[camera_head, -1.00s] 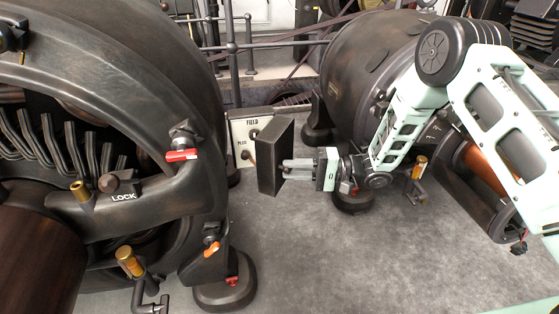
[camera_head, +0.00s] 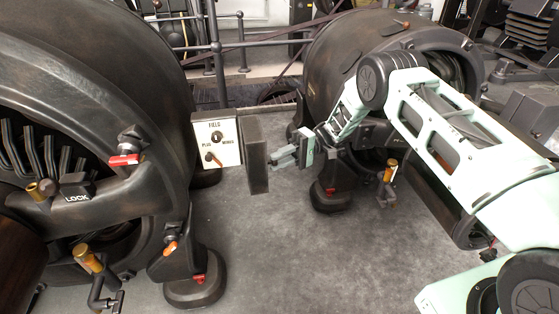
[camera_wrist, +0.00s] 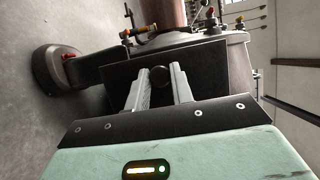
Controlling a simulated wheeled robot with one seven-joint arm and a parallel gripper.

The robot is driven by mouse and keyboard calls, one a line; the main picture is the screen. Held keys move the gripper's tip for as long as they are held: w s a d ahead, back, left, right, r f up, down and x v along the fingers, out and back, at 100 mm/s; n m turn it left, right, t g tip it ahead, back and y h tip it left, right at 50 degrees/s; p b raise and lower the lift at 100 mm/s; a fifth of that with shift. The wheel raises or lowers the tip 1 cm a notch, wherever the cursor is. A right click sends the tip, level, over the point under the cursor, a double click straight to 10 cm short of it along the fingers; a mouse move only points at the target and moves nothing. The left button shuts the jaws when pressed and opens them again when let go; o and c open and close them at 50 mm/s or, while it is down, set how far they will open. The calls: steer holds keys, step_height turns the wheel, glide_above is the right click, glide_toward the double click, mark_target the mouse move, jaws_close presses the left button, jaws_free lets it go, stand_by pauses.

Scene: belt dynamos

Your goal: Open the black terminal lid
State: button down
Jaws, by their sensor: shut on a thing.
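The black terminal lid (camera_head: 255,155) stands swung out at the right side of a white plate (camera_head: 227,156) marked FIELD. The plate carries a dark round knob and a small orange-tipped lever and is uncovered. My gripper (camera_head: 271,160) is at the lid's right-hand face. In the wrist view the dark lid (camera_wrist: 213,70) fills the space ahead of my gripper (camera_wrist: 161,80), and its round knob (camera_wrist: 160,77) sits between the two fingers. My gripper is shut on this knob. The knob is hidden in the head view.
A large dark dynamo (camera_head: 95,100) with a LOCK block (camera_head: 76,188) and red-handled clamp (camera_head: 125,158) fills the left. A second dynamo (camera_head: 345,55) stands behind my arm. Grey floor (camera_head: 280,250) between them is clear. Railings (camera_head: 216,70) run behind.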

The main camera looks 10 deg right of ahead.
steer(key=shift+w, duration=0.1)
stand_by(0.3)
steer(key=c, duration=1.2)
jaws_free()
steer(key=shift+c, duration=0.2)
